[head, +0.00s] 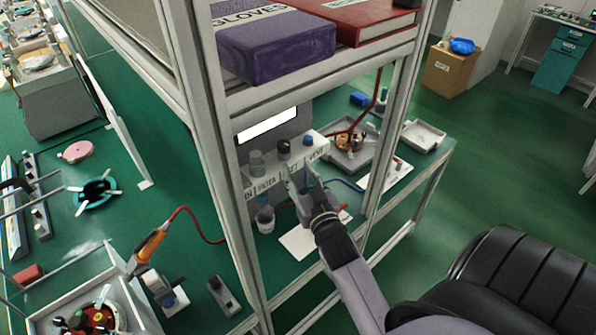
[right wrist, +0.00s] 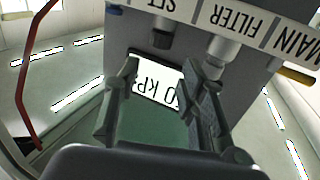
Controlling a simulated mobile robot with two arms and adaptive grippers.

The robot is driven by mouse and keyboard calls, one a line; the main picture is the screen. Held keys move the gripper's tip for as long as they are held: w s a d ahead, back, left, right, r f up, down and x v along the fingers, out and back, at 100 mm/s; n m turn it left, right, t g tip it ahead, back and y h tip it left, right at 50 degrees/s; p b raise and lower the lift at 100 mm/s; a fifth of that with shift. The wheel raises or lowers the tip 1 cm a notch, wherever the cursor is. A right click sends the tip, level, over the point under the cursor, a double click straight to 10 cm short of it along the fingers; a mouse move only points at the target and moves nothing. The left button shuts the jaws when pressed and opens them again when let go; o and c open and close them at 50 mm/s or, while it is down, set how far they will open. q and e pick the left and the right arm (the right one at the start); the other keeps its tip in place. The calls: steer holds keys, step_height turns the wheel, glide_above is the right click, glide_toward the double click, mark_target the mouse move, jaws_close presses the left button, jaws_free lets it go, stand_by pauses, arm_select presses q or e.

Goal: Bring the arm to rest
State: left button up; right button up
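My right arm reaches up from the lower right in the head view. Its gripper (head: 302,184) is in front of a grey control unit (head: 283,163) with a row of knobs and labels. In the right wrist view the gripper's two fingers (right wrist: 160,108) stand apart, with nothing seen between them but the unit's white display (right wrist: 157,84) behind, reading "0 kPa" upside down. Labels MAIN, FILTER and SET show above it. Whether the fingertips touch the unit cannot be told. My left gripper is not in view.
Pale frame posts (head: 232,170) and a shelf bearing a purple GLOVES box (head: 275,45) and a red binder (head: 357,20) stand close around the arm. A grey tray (head: 424,136) and a clear jar (head: 265,219) are nearby. Open green floor (head: 480,165) lies to the right.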

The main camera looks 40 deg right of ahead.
steer(key=s+a+f+n+g+y, duration=0.2)
steer(key=s+a+f+g, duration=0.25)
steer(key=s, duration=0.35)
steer(key=s+a+f+n+g+y, duration=0.1)
steer(key=s+a+f+g, duration=0.35)
steer(key=s, duration=0.35)
steer(key=s+a+f+n+g+y, duration=0.2)
steer(key=s+a+f+g, duration=0.1)
steer(key=s+a+g, duration=0.3)
steer(key=s+d+f+b, duration=0.1)
steer(key=s+f+b, duration=0.2)
steer(key=f, duration=2.6)
steer(key=s+d+f+g+b, duration=0.1)
steer(key=s+d+f+b, duration=0.1)
steer(key=s+f, duration=1.5)
step_height(320, 180, down, 2)
steer(key=shift+d+f+n+b, duration=0.1)
steer(key=shift+d+n+b, duration=0.2)
steer(key=shift+d, duration=0.35)
